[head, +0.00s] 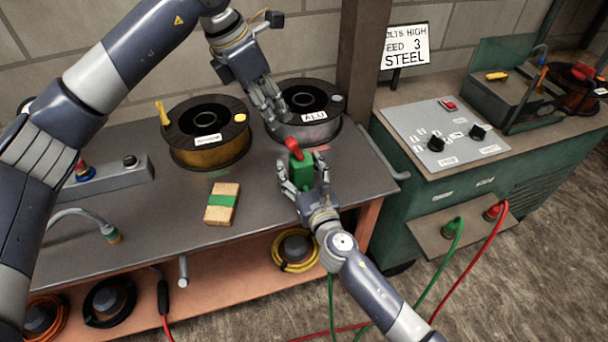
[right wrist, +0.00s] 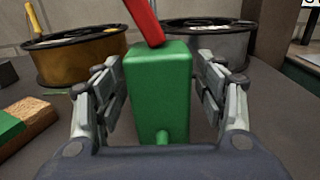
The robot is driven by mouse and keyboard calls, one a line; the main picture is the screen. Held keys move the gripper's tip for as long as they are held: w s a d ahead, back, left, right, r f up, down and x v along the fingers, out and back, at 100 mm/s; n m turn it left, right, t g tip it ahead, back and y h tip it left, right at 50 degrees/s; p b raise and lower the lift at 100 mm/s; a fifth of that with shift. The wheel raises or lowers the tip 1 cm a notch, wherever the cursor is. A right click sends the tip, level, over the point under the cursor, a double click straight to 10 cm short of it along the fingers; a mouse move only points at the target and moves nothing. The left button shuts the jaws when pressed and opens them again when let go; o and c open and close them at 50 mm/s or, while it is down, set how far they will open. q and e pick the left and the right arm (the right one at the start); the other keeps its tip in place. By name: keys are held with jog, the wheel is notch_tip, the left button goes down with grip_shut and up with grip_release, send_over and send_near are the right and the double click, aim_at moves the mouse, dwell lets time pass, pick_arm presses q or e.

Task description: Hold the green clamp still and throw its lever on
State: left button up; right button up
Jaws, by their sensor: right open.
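The green clamp (head: 301,172) stands upright near the right end of the grey workbench. Its red lever (head: 293,148) sticks up from the top and leans to the left. My right gripper (head: 304,174) is open with its fingers on either side of the clamp. In the right wrist view the clamp (right wrist: 160,92) stands between the fingers, with gaps visible on both sides, and the red lever (right wrist: 146,20) rises from its top. My left gripper (head: 269,112) is above and behind the clamp, in front of the ALU spool, apart from the lever. Its fingers look spread and empty.
A brass-coloured wire spool (head: 207,146) and the ALU spool (head: 305,122) stand behind the clamp. A wooden block with a green band (head: 222,204) lies to the left. A green welding machine (head: 450,150) stands at right. Bare bench (head: 262,185) lies left of the clamp.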

jog(key=shift+c, duration=0.2)
jog(key=c, duration=1.4)
pick_arm(q)
jog(key=c, duration=0.6)
pick_arm(e)
jog(key=shift+c, duration=0.5)
pick_arm(q)
jog(key=shift+s+f+h, duration=0.15)
jog(key=shift+f+h, duration=0.15)
jog(key=shift+f, duration=0.1)
grip_shut()
jog(key=s+a+f+m+t+h, duration=0.1)
jog(key=a+f+h, duration=0.3)
jog(key=a, duration=0.3)
jog(key=s+a+f+m+t+h, duration=0.1)
jog(key=s+a+f+h, duration=0.1)
jog(key=a+f+h, duration=0.3)
jog(key=shift+s+a+f, duration=0.15)
jog(key=shift+a+f, duration=0.15)
jog(key=shift+a, duration=0.55)
